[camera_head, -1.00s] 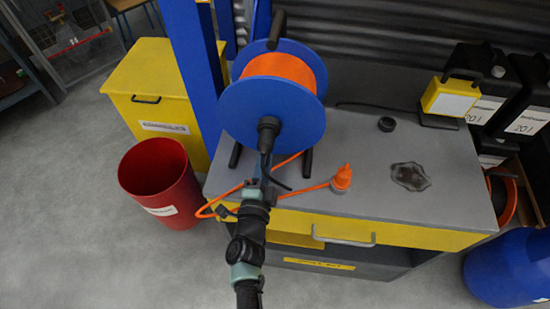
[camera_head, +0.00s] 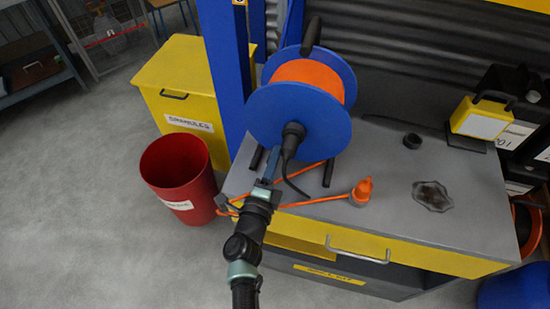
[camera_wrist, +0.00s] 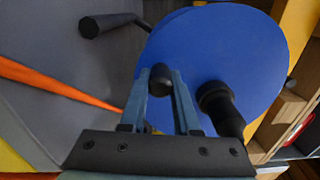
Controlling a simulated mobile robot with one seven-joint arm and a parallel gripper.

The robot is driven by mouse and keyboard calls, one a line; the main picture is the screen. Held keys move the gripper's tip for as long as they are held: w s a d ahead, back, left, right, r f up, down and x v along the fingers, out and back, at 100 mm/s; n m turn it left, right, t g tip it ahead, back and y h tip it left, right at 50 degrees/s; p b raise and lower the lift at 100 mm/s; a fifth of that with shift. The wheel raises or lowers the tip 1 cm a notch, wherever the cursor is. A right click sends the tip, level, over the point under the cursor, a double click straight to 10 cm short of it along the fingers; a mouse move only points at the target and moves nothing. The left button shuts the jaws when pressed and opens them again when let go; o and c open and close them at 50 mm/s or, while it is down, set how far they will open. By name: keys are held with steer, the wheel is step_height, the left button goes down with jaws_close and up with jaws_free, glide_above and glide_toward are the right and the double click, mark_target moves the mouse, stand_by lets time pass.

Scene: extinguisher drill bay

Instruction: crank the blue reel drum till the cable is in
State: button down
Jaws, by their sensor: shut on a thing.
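The blue reel drum (camera_head: 262,118) stands upright on the grey bench, wound with orange cable (camera_head: 308,78). Its black hub (camera_head: 292,134) faces me. My gripper (camera_head: 269,168) is at the lower left of the hub, in front of the drum's face. In the wrist view my gripper (camera_wrist: 160,92) is shut on a dark crank knob (camera_wrist: 160,76), with the blue disc (camera_wrist: 235,48) behind it and the black hub (camera_wrist: 218,104) to the right. Loose orange cable (camera_head: 310,203) runs along the bench front to an orange plug (camera_head: 362,190); part is hidden by my arm.
A red bin (camera_head: 180,175) and a yellow box (camera_head: 190,75) stand left of the grey bench (camera_head: 455,165). A blue post (camera_head: 222,70) rises close left of the drum.

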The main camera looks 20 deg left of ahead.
steer(key=shift+f, duration=0.1)
steer(key=c, duration=0.6)
jaws_free()
steer(key=shift+c, duration=0.2)
steer(key=s, duration=1.3)
